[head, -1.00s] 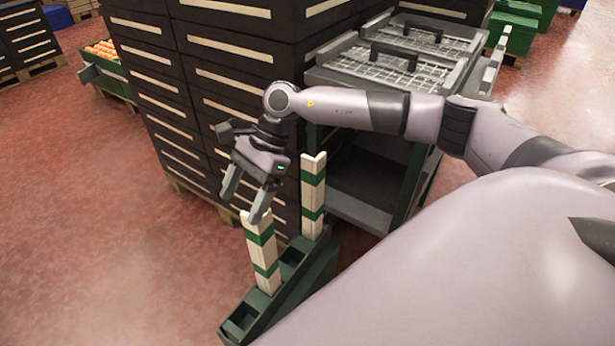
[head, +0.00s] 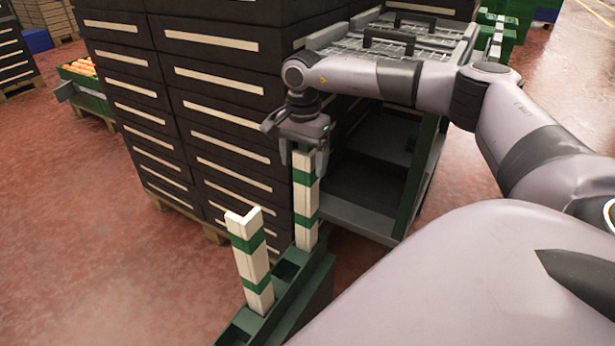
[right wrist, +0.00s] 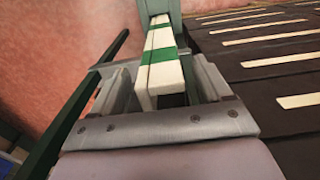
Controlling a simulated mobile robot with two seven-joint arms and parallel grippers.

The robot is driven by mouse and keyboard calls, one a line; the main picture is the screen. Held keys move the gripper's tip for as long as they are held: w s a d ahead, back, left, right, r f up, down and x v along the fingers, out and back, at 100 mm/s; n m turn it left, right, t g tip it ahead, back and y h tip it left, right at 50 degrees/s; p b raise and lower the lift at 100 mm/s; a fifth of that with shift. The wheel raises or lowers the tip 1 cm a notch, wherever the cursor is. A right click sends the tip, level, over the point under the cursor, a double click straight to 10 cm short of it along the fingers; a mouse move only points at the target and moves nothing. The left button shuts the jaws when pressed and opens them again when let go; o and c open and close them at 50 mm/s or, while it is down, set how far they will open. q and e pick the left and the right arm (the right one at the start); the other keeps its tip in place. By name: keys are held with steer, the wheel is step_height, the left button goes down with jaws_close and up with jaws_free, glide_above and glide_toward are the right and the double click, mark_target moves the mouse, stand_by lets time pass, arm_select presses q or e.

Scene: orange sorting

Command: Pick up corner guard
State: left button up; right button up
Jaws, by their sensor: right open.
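Two white corner guards with green bands stand upright in a dark green holder (head: 292,302). The nearer corner guard (head: 249,252) stands free, its L-shaped top showing. My right gripper (head: 305,160) is at the top of the farther corner guard (head: 305,212), pointing down, with a finger on either side of it. In the right wrist view this corner guard (right wrist: 162,72) runs between the open fingers, and some space shows beside it. My left gripper is not in view.
Stacked dark crates (head: 215,120) with pale label strips stand close behind and left of the guards. A grey trolley with wire baskets (head: 405,40) stands behind right. Red floor (head: 90,240) is clear at left.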

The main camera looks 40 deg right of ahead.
step_height(320, 180, down, 2)
steer(key=shift+f, duration=0.1)
steer(key=shift+c, duration=0.3)
jaws_close()
steer(key=shift+r, duration=0.25)
